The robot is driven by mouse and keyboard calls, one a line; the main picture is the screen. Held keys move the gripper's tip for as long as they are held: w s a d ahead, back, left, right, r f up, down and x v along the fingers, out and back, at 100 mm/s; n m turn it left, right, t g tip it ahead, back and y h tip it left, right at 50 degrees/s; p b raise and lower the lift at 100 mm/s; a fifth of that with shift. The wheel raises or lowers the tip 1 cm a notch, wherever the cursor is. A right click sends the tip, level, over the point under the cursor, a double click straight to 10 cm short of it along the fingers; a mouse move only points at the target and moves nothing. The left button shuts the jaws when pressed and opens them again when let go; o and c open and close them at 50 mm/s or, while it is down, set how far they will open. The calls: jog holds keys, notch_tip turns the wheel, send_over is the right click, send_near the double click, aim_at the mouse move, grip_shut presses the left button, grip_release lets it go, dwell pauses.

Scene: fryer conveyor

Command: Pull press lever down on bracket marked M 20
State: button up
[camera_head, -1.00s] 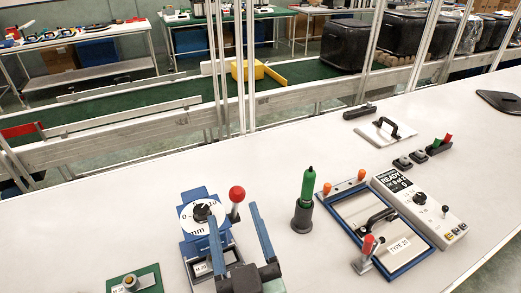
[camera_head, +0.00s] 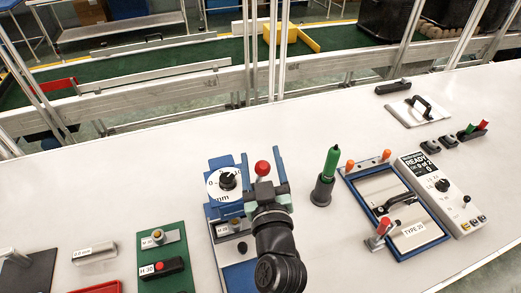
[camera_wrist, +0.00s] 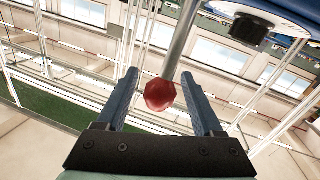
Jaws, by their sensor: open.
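The blue press (camera_head: 222,163) stands at the front centre of the bench, with a white dial marked mm. Its lever ends in a red ball knob (camera_head: 262,168). A metal bracket (camera_head: 236,224) sits at the press base beside a small label that I cannot read fully. My gripper (camera_head: 259,152) is open, with one blue finger on each side of the knob. In the wrist view the red knob (camera_wrist: 160,95) and its metal rod lie between my gripper's fingers (camera_wrist: 160,75), with gaps on both sides. My wrist hides part of the press base.
A green pen in a black holder (camera_head: 323,185) stands right of the press. Beyond it are a blue-framed TYPE 20 fixture (camera_head: 437,238) and a READY control box (camera_head: 456,212). A green plate (camera_head: 172,258) with labelled parts lies left.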

jog(key=shift+w+a, duration=0.1)
jog(key=shift+w, duration=0.6)
grip_shut()
dwell(1.0)
